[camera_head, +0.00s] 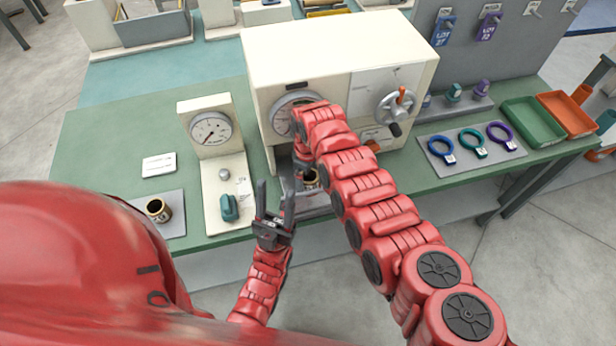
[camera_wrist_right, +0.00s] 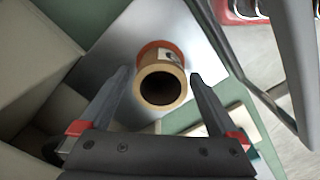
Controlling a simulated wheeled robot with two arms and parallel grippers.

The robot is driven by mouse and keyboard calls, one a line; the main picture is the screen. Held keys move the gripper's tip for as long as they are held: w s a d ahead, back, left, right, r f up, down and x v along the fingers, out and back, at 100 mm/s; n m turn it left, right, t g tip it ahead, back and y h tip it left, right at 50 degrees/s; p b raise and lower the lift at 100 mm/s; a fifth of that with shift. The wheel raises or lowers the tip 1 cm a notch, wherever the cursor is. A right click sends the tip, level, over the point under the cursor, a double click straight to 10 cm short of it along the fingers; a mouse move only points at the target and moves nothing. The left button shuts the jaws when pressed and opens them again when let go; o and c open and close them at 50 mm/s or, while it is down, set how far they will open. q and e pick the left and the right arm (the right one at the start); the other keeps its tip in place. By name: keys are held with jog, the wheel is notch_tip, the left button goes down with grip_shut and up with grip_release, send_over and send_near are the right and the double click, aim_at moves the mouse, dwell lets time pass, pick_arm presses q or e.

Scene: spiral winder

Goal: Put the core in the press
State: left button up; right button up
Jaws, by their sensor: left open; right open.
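A tan core (camera_head: 312,178) with a dark hollow middle is partly hidden by my right arm, low at the cream press (camera_head: 345,55). In the right wrist view this core (camera_wrist_right: 160,66) stands on a grey metal plate, with an orange band behind its rim. My right gripper (camera_wrist_right: 160,78) is open, one finger on each side of the core, with visible gaps. In the head view the right gripper (camera_head: 303,172) is mostly hidden by its arm. My left gripper (camera_head: 275,208) is open and empty, in front of the bench edge. A second dark, tan-rimmed core (camera_head: 158,210) stands at left.
A dial gauge stand (camera_head: 210,130) with a teal piece (camera_head: 229,207) stands left of the press. A handwheel (camera_head: 396,107) is on the press front. Coloured rings (camera_head: 472,143) lie on a grey mat at right, beside green (camera_head: 532,122) and orange trays.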

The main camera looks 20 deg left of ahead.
jog(key=shift+r, duration=0.3)
notch_tip(320, 180, up, 12)
jog(key=b, duration=0.3)
jog(key=shift+f, duration=0.2)
